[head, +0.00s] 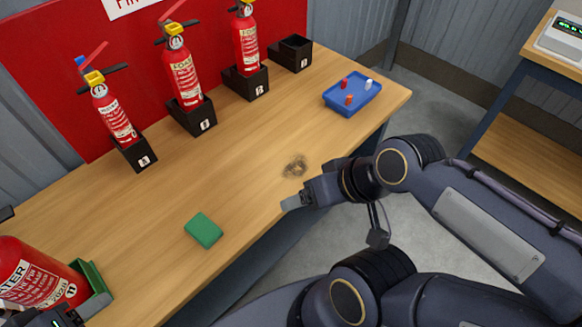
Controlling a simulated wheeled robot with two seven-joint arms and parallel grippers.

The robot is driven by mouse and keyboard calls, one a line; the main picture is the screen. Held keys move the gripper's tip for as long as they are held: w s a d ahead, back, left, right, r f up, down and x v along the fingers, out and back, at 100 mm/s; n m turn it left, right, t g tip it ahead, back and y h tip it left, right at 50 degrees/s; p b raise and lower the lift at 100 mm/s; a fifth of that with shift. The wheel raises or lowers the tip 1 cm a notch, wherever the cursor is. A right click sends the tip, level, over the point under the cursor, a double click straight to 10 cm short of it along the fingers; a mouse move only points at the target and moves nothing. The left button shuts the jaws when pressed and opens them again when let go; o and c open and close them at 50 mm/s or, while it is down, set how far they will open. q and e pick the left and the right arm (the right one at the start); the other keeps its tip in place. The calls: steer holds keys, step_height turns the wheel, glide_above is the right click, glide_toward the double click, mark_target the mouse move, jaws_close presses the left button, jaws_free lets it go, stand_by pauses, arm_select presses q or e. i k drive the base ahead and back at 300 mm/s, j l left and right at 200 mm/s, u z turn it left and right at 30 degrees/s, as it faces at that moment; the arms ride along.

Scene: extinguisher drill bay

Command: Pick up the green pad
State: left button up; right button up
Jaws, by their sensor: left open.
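The green pad (204,230) lies flat on the wooden table in the lower middle of the head view, close to the table's front edge. It is a small block with rounded corners, and nothing covers it.
Several red extinguishers, one of them a foam one (184,75), stand in black holders along the back. A water extinguisher (32,275) leans in a green holder (95,282) at lower left. A blue tray (340,107) with small pieces and a dark scorch mark (295,166) are rightward. Bare table surrounds the pad.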

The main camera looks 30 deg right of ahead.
mark_target(200, 227)
steer(key=k, duration=0.6)
steer(key=j+z, duration=0.1)
steer(key=z, duration=0.3)
steer(key=j+z, duration=0.1)
steer(key=z, duration=0.3)
steer(key=j+z, duration=0.1)
steer(key=z, duration=0.75)
steer(key=k+j, duration=0.1)
steer(key=j, duration=0.25)
steer(key=k+j+z, duration=0.1)
steer(key=j, duration=0.25)
